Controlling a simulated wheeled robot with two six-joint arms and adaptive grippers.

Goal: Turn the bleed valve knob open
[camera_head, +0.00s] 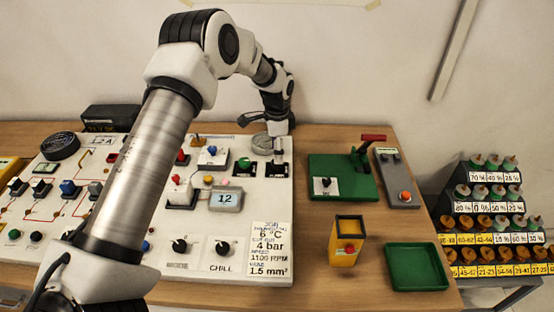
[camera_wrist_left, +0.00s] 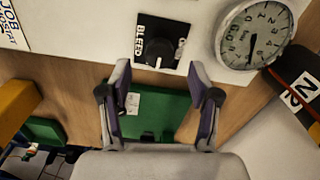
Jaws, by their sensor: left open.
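The bleed valve knob (camera_wrist_left: 159,53) is a black round knob with a white pointer mark, on a black plate lettered BLEED, in the upper middle of the left wrist view. The lettering at the plate's other end is hard to read. My left gripper (camera_wrist_left: 160,82) is open and empty, its two fingers spread on either side of the knob's line, with the knob just beyond the tips. No contact shows. A round pressure gauge (camera_wrist_left: 255,35) sits beside the plate. In the head view the gripper (camera_head: 270,122) is at the board's back right corner, partly hidden by its wrist. My right gripper is out of view.
The white control board (camera_head: 205,262) carries several knobs and switches. A green base with a red lever (camera_head: 373,138), a yellow box (camera_head: 347,255) and a green tray (camera_head: 416,266) stand to its right. A stepped rack (camera_head: 492,210) stands beyond the table's right edge.

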